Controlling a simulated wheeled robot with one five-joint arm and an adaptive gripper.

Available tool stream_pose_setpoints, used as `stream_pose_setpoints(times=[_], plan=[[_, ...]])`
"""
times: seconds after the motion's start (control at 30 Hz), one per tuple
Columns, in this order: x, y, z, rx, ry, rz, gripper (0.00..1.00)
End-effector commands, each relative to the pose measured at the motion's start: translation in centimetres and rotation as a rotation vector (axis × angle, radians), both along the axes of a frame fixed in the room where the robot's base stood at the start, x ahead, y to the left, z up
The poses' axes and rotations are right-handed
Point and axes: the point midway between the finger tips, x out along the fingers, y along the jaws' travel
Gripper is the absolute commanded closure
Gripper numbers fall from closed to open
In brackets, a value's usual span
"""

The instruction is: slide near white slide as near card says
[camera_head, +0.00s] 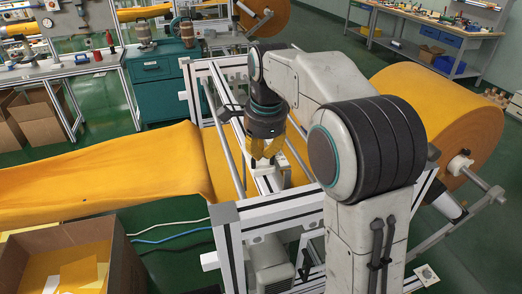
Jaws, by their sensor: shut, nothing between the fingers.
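My gripper (265,155) hangs fingers down over the metal frame, left of my arm's large joint. Its fingers are close together and hold nothing that I can see. A white slide (268,182) sits on the frame just below the fingertips. I cannot tell whether the fingertips touch it. A small white card (427,275) with a dark mark is at the lower right, beside the frame. Its mark is too small to read. My arm hides part of the frame's right side.
The metal frame (285,208) carries yellow felt (100,175) running left, with a big felt roll (435,110) at right. A cardboard box (125,262) stands lower left. A green cabinet (160,88) and benches stand behind. Blue and white cables cross the floor.

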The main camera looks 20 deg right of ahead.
Motion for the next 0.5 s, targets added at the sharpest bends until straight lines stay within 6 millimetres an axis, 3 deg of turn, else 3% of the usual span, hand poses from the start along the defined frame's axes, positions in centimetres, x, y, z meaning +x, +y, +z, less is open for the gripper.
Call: stream_pose_setpoints(times=[0.5], plan=[[0.05, -0.02, -0.25, 0.0, 0.003, 0.0, 0.55]])
